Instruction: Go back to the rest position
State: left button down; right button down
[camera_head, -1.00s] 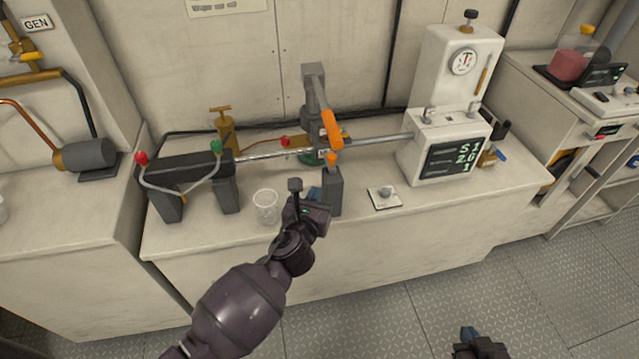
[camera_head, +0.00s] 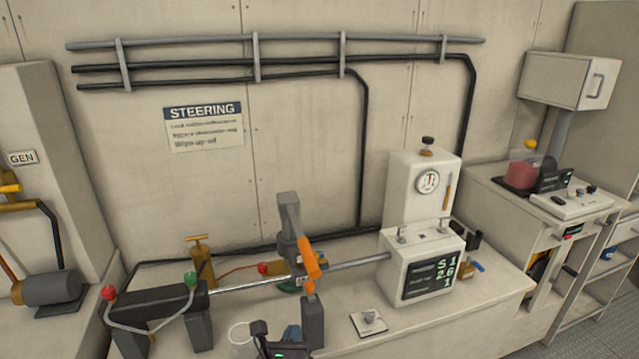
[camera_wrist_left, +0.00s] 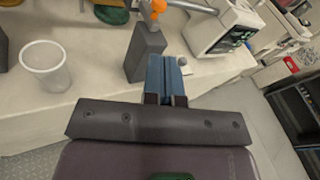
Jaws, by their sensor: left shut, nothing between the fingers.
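My left gripper (camera_head: 290,338) is at the bottom edge of the head view, over the front part of the bench. In the left wrist view its blue fingers (camera_wrist_left: 166,78) are together with nothing between them. A dark grey upright block (camera_wrist_left: 146,52) stands just beyond the fingertips, and it also shows in the head view (camera_head: 313,322). Whether the fingers touch the block I cannot tell. A clear plastic cup (camera_wrist_left: 46,68) stands to the left of the gripper, apart from it. My right gripper is not in view.
The bench holds a steel rod on a black stand (camera_head: 155,305), an orange-handled lever (camera_head: 306,258), a white gauge unit (camera_head: 425,262) and a small switch plate (camera_head: 369,322). A brass pump (camera_head: 201,262) stands behind. Bare bench top (camera_head: 490,290) lies right of the gauge unit.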

pick_arm(q)
jog(key=s+a+f+n+g+y+b, duration=0.1)
jog(key=s+a+f+n+g, duration=0.1)
jog(key=s+a+f+n, duration=0.4)
jog(key=s+a+f+n+g+y+b, duration=0.1)
jog(key=s+a+f+n, duration=0.5)
jog(key=s+a+n, duration=0.9)
jog(key=s+n+g+y, duration=0.1)
jog(key=s+n, duration=0.1)
jog(key=n, duration=1.1)
jog(key=shift+a+f, duration=0.35)
jog(key=shift+a, duration=0.05)
